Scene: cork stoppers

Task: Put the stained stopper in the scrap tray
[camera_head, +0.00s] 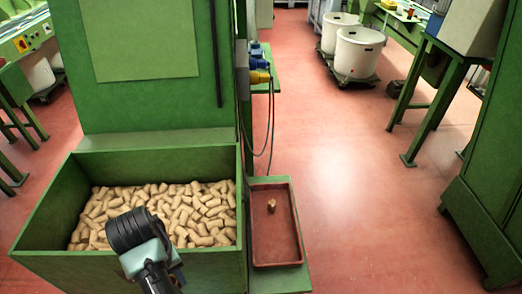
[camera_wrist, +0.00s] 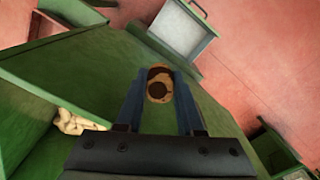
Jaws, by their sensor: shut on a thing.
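My gripper (camera_wrist: 158,88) is shut on a cork stopper (camera_wrist: 159,86) with dark brown stains on its end, seen in the wrist view. In the head view my arm reaches over the front of the cork bin; the fingertips and held stopper are hidden there. The reddish-brown tray (camera_head: 276,245) lies to the right of the bin, on a green ledge. One small cork (camera_head: 271,205) is in it, seemingly upright. My gripper is to the left of the tray, apart from it.
The green bin (camera_head: 50,205) holds many plain corks (camera_head: 165,208); a few also show in the wrist view (camera_wrist: 70,122). A tall green panel (camera_head: 145,105) rises behind it. Cables (camera_head: 270,120) hang behind the tray. Open red floor (camera_head: 350,190) lies to the right.

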